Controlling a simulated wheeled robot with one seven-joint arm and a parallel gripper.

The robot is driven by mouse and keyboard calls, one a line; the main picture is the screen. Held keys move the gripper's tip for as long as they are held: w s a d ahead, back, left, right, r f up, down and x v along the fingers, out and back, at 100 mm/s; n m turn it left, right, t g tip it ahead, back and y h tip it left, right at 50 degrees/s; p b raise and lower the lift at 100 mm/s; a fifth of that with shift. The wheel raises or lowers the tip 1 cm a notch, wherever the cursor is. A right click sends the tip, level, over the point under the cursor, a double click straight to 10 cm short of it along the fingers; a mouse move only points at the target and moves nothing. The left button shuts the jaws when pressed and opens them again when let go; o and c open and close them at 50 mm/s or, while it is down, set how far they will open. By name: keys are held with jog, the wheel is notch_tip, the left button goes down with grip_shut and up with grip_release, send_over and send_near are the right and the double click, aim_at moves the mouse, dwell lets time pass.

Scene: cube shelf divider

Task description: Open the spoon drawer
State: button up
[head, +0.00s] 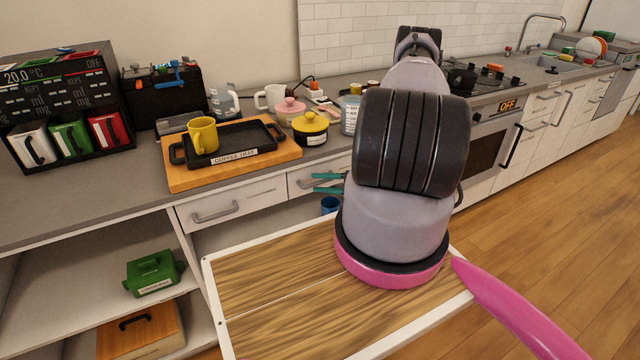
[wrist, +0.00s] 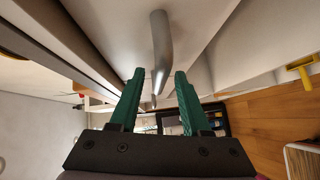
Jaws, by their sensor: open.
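My gripper (head: 328,183) is open, its two green fingers at the front of the second drawer (head: 305,179) under the counter. In the wrist view, a grey bar handle (wrist: 160,45) runs between the open fingers (wrist: 159,75), with a gap visible on both sides. The drawer looks shut in the head view, and my arm covers its right part. A second shut drawer (head: 185,217) with a grey handle (head: 215,213) is to its left. I see no readable spoon label on either drawer.
A wooden board (head: 178,178) with a black coffee tray (head: 258,136) and a yellow mug (head: 203,135) stands on the counter above. A blue cup (head: 329,205) is below the drawers. Open shelves at lower left hold a green box (head: 152,272). Clear floor lies right.

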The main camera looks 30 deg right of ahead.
jog(key=shift+w+a, duration=0.15)
jog(key=shift+a, duration=0.05)
jog(key=shift+c, duration=0.4)
grip_shut()
dwell(1.0)
